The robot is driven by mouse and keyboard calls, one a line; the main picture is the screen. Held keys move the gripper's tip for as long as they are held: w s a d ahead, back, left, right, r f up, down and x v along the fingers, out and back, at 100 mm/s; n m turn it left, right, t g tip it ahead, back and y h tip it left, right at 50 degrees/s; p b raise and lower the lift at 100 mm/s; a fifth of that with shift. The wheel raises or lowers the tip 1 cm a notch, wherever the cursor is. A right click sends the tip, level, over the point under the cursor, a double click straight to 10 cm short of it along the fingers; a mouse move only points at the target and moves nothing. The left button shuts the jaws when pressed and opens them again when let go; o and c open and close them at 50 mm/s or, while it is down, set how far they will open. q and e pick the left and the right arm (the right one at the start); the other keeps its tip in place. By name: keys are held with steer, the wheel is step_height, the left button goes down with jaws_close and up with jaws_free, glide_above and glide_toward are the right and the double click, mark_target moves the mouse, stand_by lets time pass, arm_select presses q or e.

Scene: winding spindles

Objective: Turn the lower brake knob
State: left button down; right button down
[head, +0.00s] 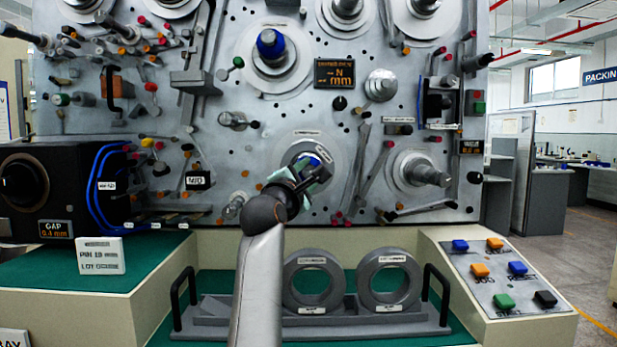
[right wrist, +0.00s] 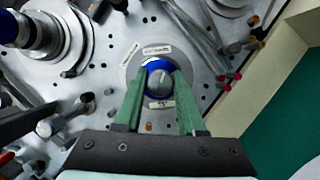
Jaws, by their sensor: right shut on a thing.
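The lower brake knob (right wrist: 160,84) is a round grey hub with a blue ring, set on a pale disc of the winding panel. In the head view only part of the blue (head: 312,157) shows, since my arm and gripper cover most of it. My right gripper (right wrist: 161,92) has its two green fingers on either side of the knob and is shut on it. In the head view my right gripper (head: 308,172) points into the panel at the lower spindle. My left gripper is not in view.
An upper spindle with a blue ring (head: 271,45) and several rods and small knobs crowd the panel. A grey rack with two rings (head: 312,281) stands below, behind my forearm. A button console (head: 470,297) is at right, a dark gauge box (head: 45,190) at left.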

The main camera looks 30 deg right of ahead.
steer(key=shift+m, duration=0.4)
steer(key=shift+m+g+p, duration=0.3)
steer(key=shift+m+g, duration=0.3)
steer(key=shift+m, duration=0.5)
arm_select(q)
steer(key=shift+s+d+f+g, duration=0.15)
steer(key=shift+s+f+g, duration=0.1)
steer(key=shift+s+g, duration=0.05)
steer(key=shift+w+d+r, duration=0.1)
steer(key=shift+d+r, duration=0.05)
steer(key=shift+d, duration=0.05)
arm_select(e)
steer(key=shift+m, duration=0.3)
steer(key=c, duration=0.5)
jaws_free()
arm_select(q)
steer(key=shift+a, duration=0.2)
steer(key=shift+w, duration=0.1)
arm_select(e)
steer(key=shift+s+a, duration=0.1)
